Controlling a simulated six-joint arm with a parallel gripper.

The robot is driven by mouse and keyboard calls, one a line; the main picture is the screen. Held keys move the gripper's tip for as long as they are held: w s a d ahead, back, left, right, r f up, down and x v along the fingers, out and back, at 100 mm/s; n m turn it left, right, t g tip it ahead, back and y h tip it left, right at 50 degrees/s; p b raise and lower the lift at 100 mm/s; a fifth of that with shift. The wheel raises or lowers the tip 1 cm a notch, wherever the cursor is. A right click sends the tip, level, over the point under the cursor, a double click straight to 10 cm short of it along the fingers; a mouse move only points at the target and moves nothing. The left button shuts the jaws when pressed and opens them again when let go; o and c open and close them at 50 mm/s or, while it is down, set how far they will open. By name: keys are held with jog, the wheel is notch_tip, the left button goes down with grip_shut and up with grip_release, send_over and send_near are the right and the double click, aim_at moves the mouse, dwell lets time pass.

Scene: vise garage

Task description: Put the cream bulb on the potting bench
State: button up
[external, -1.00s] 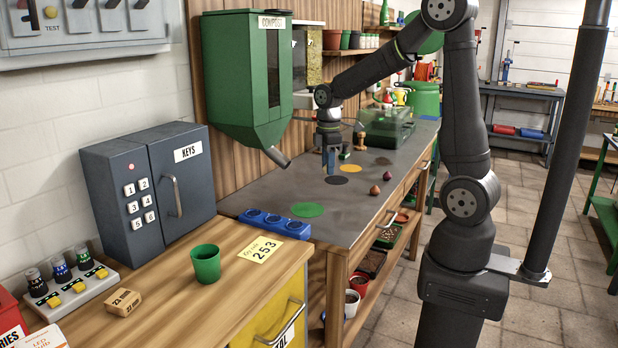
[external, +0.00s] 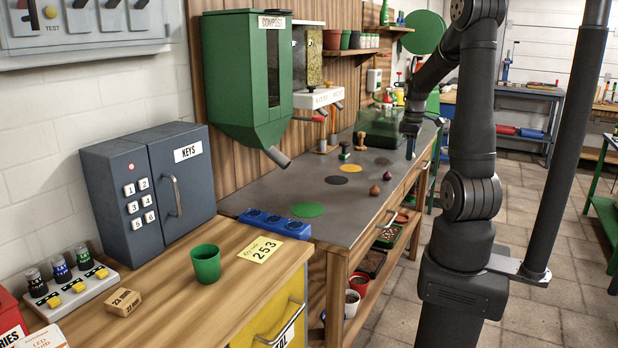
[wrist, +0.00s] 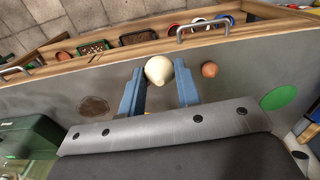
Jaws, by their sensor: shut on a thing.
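The cream bulb (wrist: 158,70) shows in the wrist view, between the blue fingertips of my gripper (wrist: 160,84). My gripper is shut on it and holds it over the front part of the grey-topped potting bench (external: 262,192). In the external view my gripper (external: 411,148) points down near the bench's far front edge. I cannot make out the cream bulb there, and the gap beneath it is hard to judge.
Green (external: 307,210), yellow (external: 353,169) and dark (external: 337,181) discs mark the top. A stamp (external: 345,152) and a clear-lidded green box (external: 384,128) stand behind.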

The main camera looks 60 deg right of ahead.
jog(key=s+d, duration=0.1)
jog(key=s, duration=0.1)
send_over(381, 186)
jog(key=shift+m, duration=0.3)
notch_tip(381, 186, down, 7)
jog(key=shift+f, duration=1.95)
jog(key=shift+f, duration=0.15)
jog(key=o, duration=0.9)
jog(key=shift+o, duration=0.2)
notch_tip(381, 186, up, 12)
